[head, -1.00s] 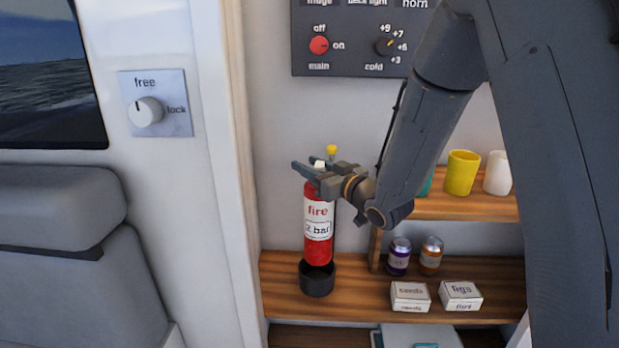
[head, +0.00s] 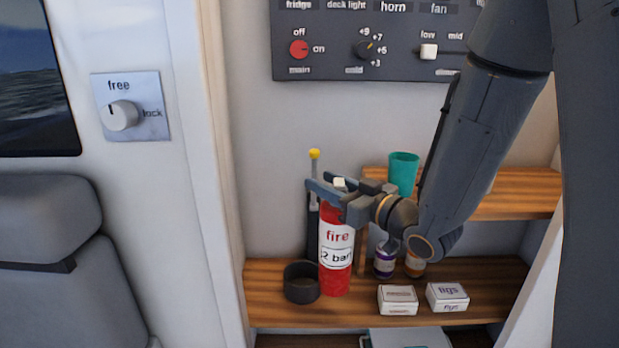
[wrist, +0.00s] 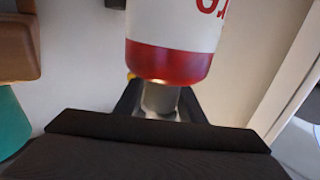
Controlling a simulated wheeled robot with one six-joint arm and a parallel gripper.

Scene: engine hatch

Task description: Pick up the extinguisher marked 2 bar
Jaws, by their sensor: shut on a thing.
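The red extinguisher (head: 335,271) has a white label reading "fire" and "2 bar". My gripper (head: 327,191) is shut on its top, at the neck. The extinguisher hangs upright, to the right of its black round holder (head: 301,284), which is empty. I cannot tell whether its base touches the shelf. In the wrist view the extinguisher's red shoulder and white label (wrist: 174,61) show above the jaws, with a grey neck (wrist: 160,98) between the fingers.
A teal cup (head: 403,172) stands on the upper shelf. A yellow-topped black post (head: 314,154) stands behind the holder. A switch panel (head: 340,62) is above.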

